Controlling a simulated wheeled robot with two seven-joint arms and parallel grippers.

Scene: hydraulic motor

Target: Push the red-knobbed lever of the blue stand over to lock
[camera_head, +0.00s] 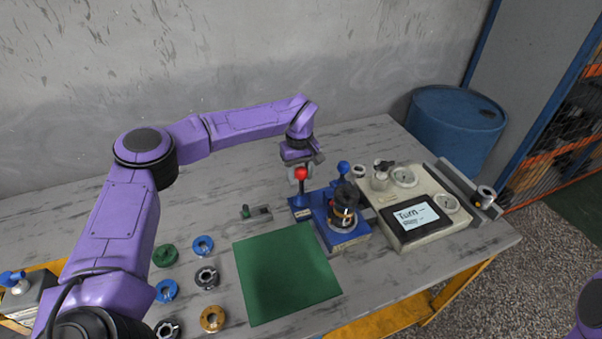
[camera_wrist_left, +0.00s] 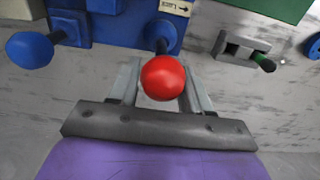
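The blue stand (camera_head: 350,236) sits on the table right of centre, with a dark round motor part (camera_head: 343,205) on it. Its red-knobbed lever (camera_head: 301,174) stands up at the stand's left rear. My left gripper (camera_head: 300,172) is just behind the red knob. In the left wrist view the red knob (camera_wrist_left: 163,77) appears between the two fingers of my left gripper (camera_wrist_left: 160,85), which are apart; contact cannot be told. A label reading "Lock" (camera_wrist_left: 174,7) with an arrow shows beside the lever. My right gripper is out of view.
A blue-knobbed lever (camera_head: 343,168) stands at the stand's right rear. A test box with gauges and a "Turn" screen (camera_head: 415,216) is to the right. A green mat (camera_head: 285,275) lies in front, with several rings (camera_head: 207,278) to its left. A small green-handled switch (camera_head: 257,212) lies left of the stand.

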